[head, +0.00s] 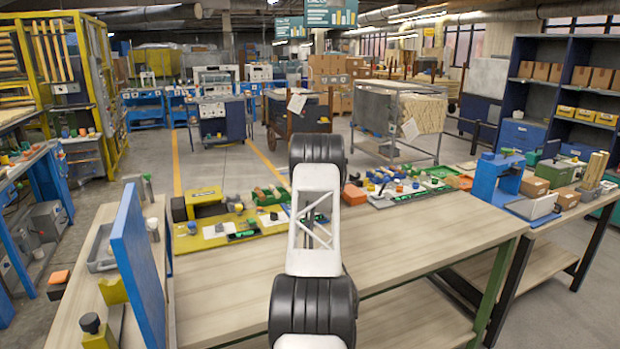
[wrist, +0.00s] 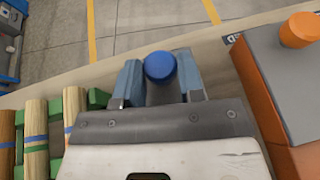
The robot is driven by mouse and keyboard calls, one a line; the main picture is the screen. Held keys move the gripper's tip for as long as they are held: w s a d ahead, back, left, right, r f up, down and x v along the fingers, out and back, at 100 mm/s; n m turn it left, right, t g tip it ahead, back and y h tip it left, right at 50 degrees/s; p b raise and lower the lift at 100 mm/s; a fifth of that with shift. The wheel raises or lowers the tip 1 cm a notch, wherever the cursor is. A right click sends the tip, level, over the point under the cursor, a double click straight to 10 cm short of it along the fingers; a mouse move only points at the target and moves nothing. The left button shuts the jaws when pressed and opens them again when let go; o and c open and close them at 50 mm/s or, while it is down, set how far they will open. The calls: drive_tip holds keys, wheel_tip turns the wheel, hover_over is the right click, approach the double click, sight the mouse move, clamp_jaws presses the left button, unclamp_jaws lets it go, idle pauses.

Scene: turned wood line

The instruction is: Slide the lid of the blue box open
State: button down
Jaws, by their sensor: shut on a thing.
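In the wrist view, a round blue knob (wrist: 160,67) stands between the two blue-grey fingers of my gripper (wrist: 158,78). The fingers are closed in on it from both sides. A grey surface shows between the fingers below the knob. The body of the blue box is mostly hidden by my gripper, so I cannot tell how far its lid is slid. In the head view, my own arm covers the work spot, and neither gripper nor knob shows.
An orange box (wrist: 243,70) with a grey lid and orange knob (wrist: 299,30) stands close on the right. A green rack (wrist: 90,98) with wooden rods is on the left. The workbench (head: 420,235) has clear wood in front. A blue panel (head: 138,255) stands at the left.

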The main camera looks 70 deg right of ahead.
drive_tip(key=shift+s+a, duration=4.7)
drive_tip(key=shift+s, duration=0.05)
drive_tip(key=c, duration=0.7)
unclamp_jaws()
drive_tip(key=shift+c, duration=0.2)
drive_tip(key=shift+s+a+r, duration=0.1)
drive_tip(key=shift+a, duration=0.05)
drive_tip(key=shift+v, duration=3.7)
